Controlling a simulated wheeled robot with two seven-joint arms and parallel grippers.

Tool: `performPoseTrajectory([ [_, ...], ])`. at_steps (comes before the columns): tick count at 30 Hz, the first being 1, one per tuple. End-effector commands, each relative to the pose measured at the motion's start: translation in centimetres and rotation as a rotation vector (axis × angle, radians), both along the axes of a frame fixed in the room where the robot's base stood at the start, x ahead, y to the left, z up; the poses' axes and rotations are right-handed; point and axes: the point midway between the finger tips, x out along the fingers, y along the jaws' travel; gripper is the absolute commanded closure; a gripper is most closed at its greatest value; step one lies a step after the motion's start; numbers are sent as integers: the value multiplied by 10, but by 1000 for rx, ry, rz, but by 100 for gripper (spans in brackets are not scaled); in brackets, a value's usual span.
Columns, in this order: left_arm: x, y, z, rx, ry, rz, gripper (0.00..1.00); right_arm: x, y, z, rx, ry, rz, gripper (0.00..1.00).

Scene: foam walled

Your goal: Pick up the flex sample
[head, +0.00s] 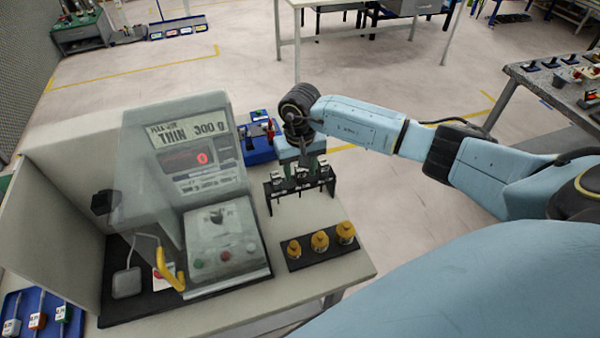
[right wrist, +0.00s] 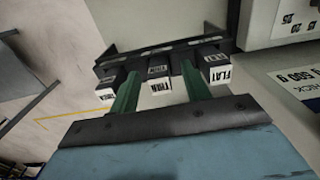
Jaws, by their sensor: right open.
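A black rack (head: 309,185) stands at the right of the workbench and holds several small samples with white labels. In the right wrist view the rack (right wrist: 170,48) lies across the top. A right-hand sample (right wrist: 220,72) has a label that seems to begin with FL. The middle samples (right wrist: 159,86) and the left sample (right wrist: 107,96) have labels too small to read surely, so I cannot tell which is the flex sample. My right gripper (head: 302,168) is over the rack with its green fingers (right wrist: 160,72) apart, the middle samples showing between them. My left gripper is out of view.
A grey test machine (head: 205,165) reading THIN 300 g stands left of the rack. A tall side wall (head: 50,225) borders the bench.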

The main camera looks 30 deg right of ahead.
Motion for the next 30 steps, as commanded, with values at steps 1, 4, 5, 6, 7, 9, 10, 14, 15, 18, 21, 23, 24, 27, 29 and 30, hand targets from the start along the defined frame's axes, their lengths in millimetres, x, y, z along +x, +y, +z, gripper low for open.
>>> performPoseTrajectory([
  [1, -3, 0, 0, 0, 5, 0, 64, 0, 0, 0, 0, -1, 0, 53],
  [4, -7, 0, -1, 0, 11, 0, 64, 0, 0, 0, 0, -1, 0, 53],
  [5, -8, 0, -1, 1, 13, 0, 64, 0, 0, 0, 0, -1, 0, 53],
  [6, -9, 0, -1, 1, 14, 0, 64, 0, 0, 0, 0, -1, 0, 58],
  [7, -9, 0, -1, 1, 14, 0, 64, 0, 0, 0, 0, -1, 0, 62],
  [9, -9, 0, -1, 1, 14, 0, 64, 0, 0, 0, 0, -1, 0, 71],
  [10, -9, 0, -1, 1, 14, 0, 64, 0, 0, 0, 0, -1, 0, 75],
  [14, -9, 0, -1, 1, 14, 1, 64, 0, 0, 0, 0, -1, 0, 92],
  [15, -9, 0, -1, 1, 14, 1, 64, 0, 0, 0, 0, -1, 0, 97],
  [18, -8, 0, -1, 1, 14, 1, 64, 0, 0, 1, 0, -2, -1, 100],
  [21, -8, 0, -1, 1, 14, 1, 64, 0, 0, 1, 0, -2, 0, 100],
  [23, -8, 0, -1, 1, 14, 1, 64, 1, 0, 2, 0, -2, 0, 100],
  [24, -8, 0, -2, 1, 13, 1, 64, 1, -1, 4, -1, -3, 0, 100],
  [27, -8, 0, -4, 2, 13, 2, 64, 2, -1, 16, -1, -7, -1, 100],
  [29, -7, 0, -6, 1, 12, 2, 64, 2, -1, 27, -2, -8, 1, 100],
  [30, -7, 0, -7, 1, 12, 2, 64, 2, -1, 35, -1, -8, 1, 100],
])
